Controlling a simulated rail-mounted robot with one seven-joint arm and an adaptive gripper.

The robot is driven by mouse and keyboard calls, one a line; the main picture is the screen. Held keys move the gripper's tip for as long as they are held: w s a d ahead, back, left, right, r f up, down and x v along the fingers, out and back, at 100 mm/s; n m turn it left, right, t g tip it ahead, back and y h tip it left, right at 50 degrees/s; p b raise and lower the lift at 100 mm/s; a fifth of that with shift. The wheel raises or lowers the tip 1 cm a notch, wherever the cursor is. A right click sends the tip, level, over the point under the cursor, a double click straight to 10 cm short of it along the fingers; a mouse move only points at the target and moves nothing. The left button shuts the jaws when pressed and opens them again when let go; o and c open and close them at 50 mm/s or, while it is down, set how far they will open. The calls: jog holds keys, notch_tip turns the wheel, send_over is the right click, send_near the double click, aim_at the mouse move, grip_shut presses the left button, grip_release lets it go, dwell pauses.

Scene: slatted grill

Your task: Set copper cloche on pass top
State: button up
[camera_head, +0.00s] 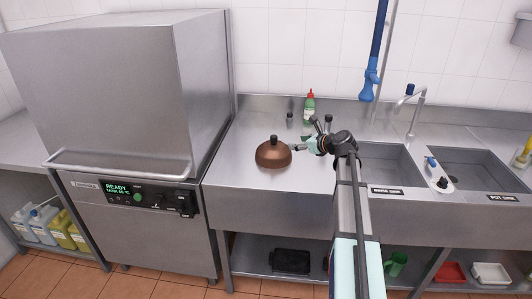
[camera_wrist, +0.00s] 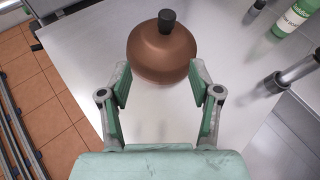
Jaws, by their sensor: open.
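The copper cloche (camera_head: 272,155) is a brown dome with a black knob on top. It stands upright on the steel counter (camera_head: 239,175), between the dishwasher and the sink. In the wrist view the cloche (camera_wrist: 160,54) is just ahead of my gripper (camera_wrist: 159,80), close to the fingertips and roughly centred between them. My gripper is open and empty. In the head view my gripper (camera_head: 298,148) is to the right of the cloche, at about its height. I cannot identify a pass top in either view.
A large steel dishwasher (camera_head: 115,90) stands at the left. A green bottle (camera_head: 309,108) and small dark-topped containers stand behind the cloche. Sinks (camera_head: 385,165) and a faucet (camera_head: 414,110) are at the right. The counter in front of the cloche is bare.

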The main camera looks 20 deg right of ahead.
jog(key=m, duration=0.2)
jog(key=p, duration=0.3)
send_near(276, 139)
jog(key=x, duration=0.6)
jog(key=shift+w+f, duration=0.2)
jog(key=shift+w, duration=0.1)
jog(key=shift+p+x, duration=1.45)
jog(key=shift+x, duration=0.9)
jog(key=shift+w, duration=0.25)
grip_shut()
